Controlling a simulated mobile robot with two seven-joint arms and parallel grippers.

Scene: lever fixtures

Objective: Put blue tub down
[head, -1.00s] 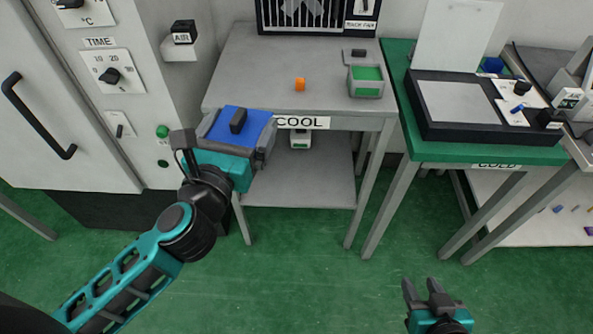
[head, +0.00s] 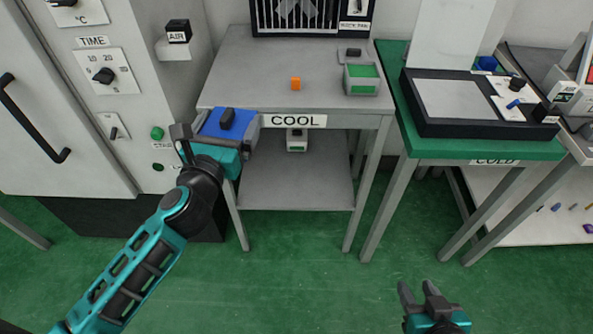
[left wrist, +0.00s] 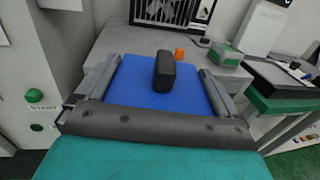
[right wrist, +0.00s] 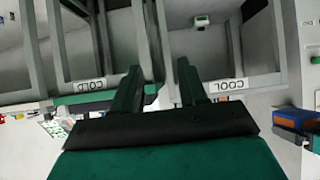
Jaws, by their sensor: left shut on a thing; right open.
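The blue tub (head: 228,124) has a flat blue lid with a dark handle. My left gripper (head: 217,140) is shut on it and holds it level near the front left corner of the grey COOL table (head: 235,70). In the left wrist view the blue lid (left wrist: 140,90) lies between the two fingers, with the table top beyond it. The tub (right wrist: 300,120) also shows at the right edge of the right wrist view. My right gripper (head: 418,290) is open and empty, low in front of the tables.
An orange block (head: 295,84) and a grey-green box (head: 361,79) stand on the COOL table, whose left part is clear. A panelled cabinet (head: 150,90) stands close at left. The green COLD table (head: 420,150) with a dark-framed plate is at right.

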